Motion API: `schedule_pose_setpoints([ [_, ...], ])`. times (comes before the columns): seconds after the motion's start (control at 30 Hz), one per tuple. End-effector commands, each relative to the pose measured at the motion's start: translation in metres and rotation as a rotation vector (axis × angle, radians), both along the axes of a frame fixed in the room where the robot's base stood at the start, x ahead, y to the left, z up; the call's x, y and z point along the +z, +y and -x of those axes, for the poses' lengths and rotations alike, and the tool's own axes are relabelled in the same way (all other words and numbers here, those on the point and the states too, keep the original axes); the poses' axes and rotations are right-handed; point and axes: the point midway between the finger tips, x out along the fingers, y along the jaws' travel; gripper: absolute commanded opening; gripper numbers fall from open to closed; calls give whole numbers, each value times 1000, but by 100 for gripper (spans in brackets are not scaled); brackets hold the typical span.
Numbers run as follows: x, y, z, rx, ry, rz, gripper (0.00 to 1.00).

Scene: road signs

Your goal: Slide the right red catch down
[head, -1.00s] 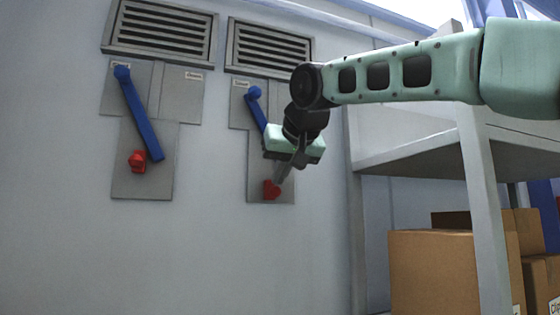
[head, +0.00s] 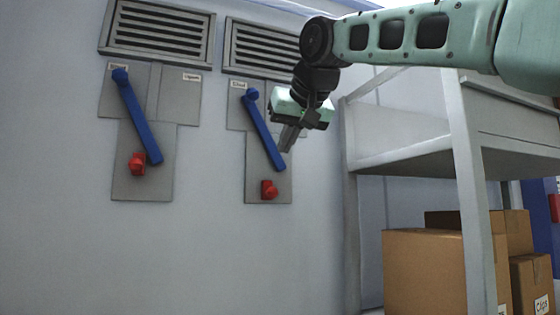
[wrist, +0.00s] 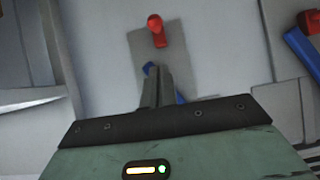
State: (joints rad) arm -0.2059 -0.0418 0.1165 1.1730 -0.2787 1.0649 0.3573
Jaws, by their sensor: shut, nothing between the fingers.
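The right red catch (head: 269,190) sits low on the right grey panel (head: 254,185), just below the lower end of the right blue lever (head: 264,130). The lever slants down to the right. My gripper (head: 287,149) is shut and empty, beside the lever's lower part and above the catch, apart from the catch. In the wrist view the right red catch (wrist: 156,28) is at the top, beyond my shut fingertips (wrist: 157,70), which hide part of the blue lever (wrist: 152,72). I cannot tell whether the fingers touch the lever.
A left panel (head: 125,188) carries its own blue lever (head: 137,115) and red catch (head: 137,164). Vents (head: 160,30) are above the panels. A grey shelf (head: 405,155) with cardboard boxes (head: 425,275) beneath stands at the right. The wall below the panels is clear.

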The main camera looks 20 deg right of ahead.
Motion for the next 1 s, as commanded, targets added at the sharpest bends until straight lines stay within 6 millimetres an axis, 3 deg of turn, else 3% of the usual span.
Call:
schedule_pose_setpoints([
  [0.1,12,0,19,1,-6,-2,0],
  [0.33,27,-1,41,1,-2,-1,0],
  [1.0,29,-1,45,1,0,0,0],
])
